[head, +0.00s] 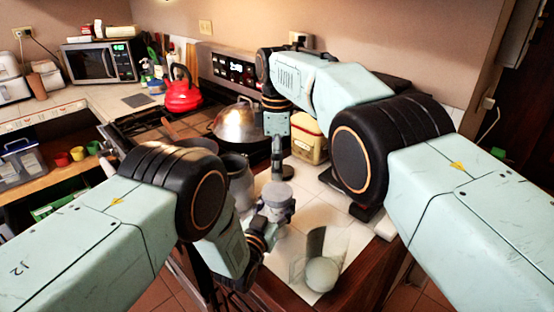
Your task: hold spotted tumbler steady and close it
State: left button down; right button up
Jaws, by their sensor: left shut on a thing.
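The spotted tumbler (276,211) is a small pale grey vessel, upright over the white tiled counter in the middle of the head view. A darker grey round top (277,190) sits at its upper end; I cannot tell whether it is seated or loose. My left gripper (268,230) is shut on the tumbler from the left and front, and hides part of its lower body. My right gripper (277,165) points down just above the round top. Its fingers are small and dark, and I cannot tell whether they are open or touch the top.
A clear glass (321,262) stands near the counter's front edge, right of the tumbler. A cream and red container (307,140) is behind. A lidded pan (239,122) and red kettle (182,92) are on the stove. Dark pots (238,175) stand close to the left.

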aim_at(277, 191)
jog(key=shift+f, duration=0.1)
jog(key=shift+f, duration=3.9)
